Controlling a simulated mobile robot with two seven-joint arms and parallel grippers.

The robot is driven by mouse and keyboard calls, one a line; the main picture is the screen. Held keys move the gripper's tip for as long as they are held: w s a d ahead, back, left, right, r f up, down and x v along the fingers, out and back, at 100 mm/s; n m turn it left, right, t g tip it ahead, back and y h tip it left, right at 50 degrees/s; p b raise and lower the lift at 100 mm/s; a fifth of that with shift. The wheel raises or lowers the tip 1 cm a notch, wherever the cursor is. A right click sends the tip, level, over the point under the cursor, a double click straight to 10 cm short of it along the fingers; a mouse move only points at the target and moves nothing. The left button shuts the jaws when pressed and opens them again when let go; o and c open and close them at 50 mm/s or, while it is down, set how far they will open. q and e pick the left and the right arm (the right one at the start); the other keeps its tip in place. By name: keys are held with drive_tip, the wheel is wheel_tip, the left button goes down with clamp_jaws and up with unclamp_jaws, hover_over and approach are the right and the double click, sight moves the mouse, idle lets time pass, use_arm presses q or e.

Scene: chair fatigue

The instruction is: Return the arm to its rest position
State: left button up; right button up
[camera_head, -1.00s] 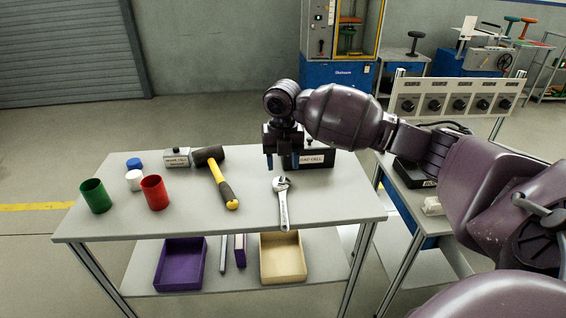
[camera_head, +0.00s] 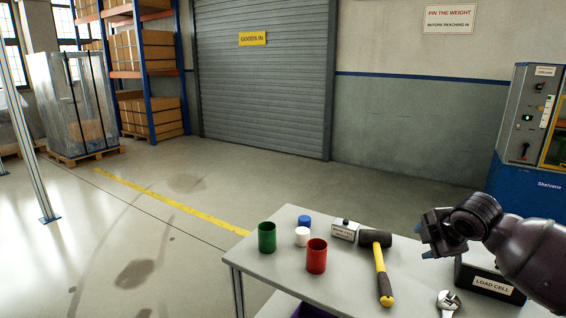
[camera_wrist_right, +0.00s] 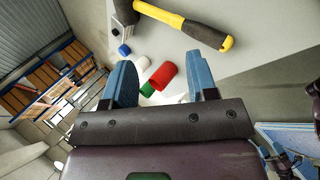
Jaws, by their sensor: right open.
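My right arm comes in from the right in the head view. Its gripper (camera_head: 428,236) is above the right part of the table (camera_head: 283,271), left of the load cell box (camera_head: 492,282), with its fingers toward the left. In the right wrist view the two blue fingers of this gripper (camera_wrist_right: 159,62) stand wide apart with nothing held between them. The cups show beyond the fingers. My left arm and gripper are not in view.
On the table are a green cup (camera_head: 267,238), a red cup (camera_head: 316,256), a white cap (camera_head: 302,236), a blue cap (camera_head: 305,221), a small labelled box (camera_head: 345,230), a hammer (camera_head: 381,270) and a wrench (camera_head: 448,302). A blue machine (camera_head: 520,180) stands at right. Open floor lies left.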

drive_tip(key=s+a+f+m+t+y, duration=0.1)
drive_tip(key=s+a+f+m+t, duration=0.1)
drive_tip(key=s+a+f+m, duration=0.1)
drive_tip(key=s+a+f+m+t+y, duration=0.1)
drive_tip(key=s+a+f+m+t, duration=0.1)
drive_tip(key=s+f+m, duration=0.1)
drive_tip(key=s+a+f+m+t+y+p, duration=0.1)
drive_tip(key=s+a+f+m+t, duration=0.1)
drive_tip(key=s+a+f+m, duration=0.1)
drive_tip(key=shift+s+a+f+m, duration=0.1)
drive_tip(key=shift+a+f+m, duration=0.1)
drive_tip(key=shift+a+m, duration=0.25)
drive_tip(key=s+d+f+m+g+h, duration=0.1)
drive_tip(key=s+f+m, duration=0.1)
drive_tip(key=s+f, duration=0.3)
drive_tip(key=s+f+m+h+p, duration=0.1)
drive_tip(key=s+f+m, duration=0.2)
drive_tip(key=s, duration=1.1)
drive_tip(key=s+d+f+m+g+h+p, duration=0.1)
drive_tip(key=s+f+m+h, duration=0.1)
drive_tip(key=s+f, duration=0.6)
drive_tip(key=shift+s+d+m+g, duration=0.35)
drive_tip(key=shift+s+m, duration=0.2)
drive_tip(key=shift+s, duration=0.5)
